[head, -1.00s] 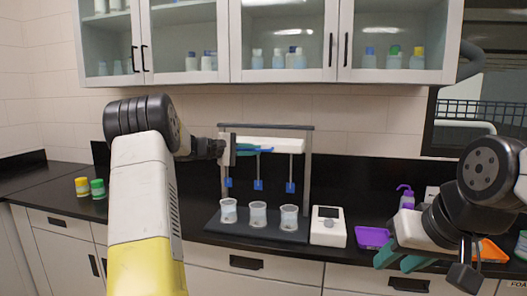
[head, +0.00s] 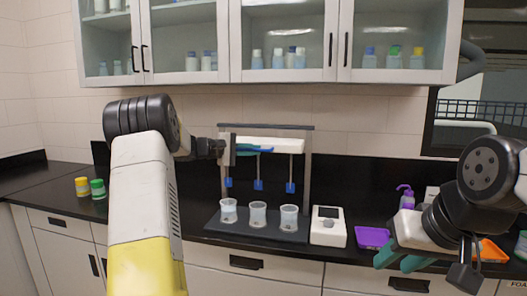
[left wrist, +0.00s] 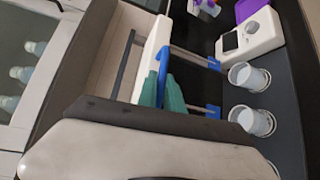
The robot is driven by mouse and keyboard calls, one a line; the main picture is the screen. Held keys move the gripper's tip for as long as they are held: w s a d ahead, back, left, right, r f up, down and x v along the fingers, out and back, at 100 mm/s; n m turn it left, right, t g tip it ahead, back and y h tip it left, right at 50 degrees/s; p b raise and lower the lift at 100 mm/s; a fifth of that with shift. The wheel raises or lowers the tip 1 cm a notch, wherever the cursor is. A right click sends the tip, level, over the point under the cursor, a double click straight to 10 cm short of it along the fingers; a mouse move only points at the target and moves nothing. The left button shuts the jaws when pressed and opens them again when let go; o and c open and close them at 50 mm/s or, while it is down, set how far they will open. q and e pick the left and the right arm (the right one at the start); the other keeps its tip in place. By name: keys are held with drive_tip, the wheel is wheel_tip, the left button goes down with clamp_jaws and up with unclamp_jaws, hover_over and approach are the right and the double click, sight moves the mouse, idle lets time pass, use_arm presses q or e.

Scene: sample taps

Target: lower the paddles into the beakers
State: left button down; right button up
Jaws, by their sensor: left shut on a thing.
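Three white-clear beakers stand in a row on the dark base of a stirrer stand: the left beaker (head: 228,211), the middle beaker (head: 258,215) and the right beaker (head: 289,218). A blue paddle hangs above each: left (head: 228,182), middle (head: 259,185) and right (head: 291,188). The paddles are clear of the beaker rims. Their rods hang from a white crossbar (head: 285,145) with a blue handle (head: 267,150). My left gripper (head: 249,149) is shut on the blue handle, which shows between its teal fingers in the left wrist view (left wrist: 163,72). My right gripper (head: 398,262) is open and empty.
A white control box (head: 328,227) stands right of the stand. A purple tray (head: 372,238), an orange tray (head: 489,251) and a purple bottle (head: 406,197) are further right. Yellow-capped (head: 82,187) and green-capped (head: 98,188) jars stand at left. Cabinets (head: 285,40) hang above.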

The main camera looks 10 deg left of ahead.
use_arm(q)
wheel_tip(320, 180, down, 14)
drive_tip(key=shift+r, duration=0.15)
idle(0.4)
drive_tip(key=c, duration=1.5)
unclamp_jaws()
drive_tip(key=shift+r, duration=0.1)
drive_tip(key=v, duration=0.8)
drive_tip(key=shift+d, duration=0.1)
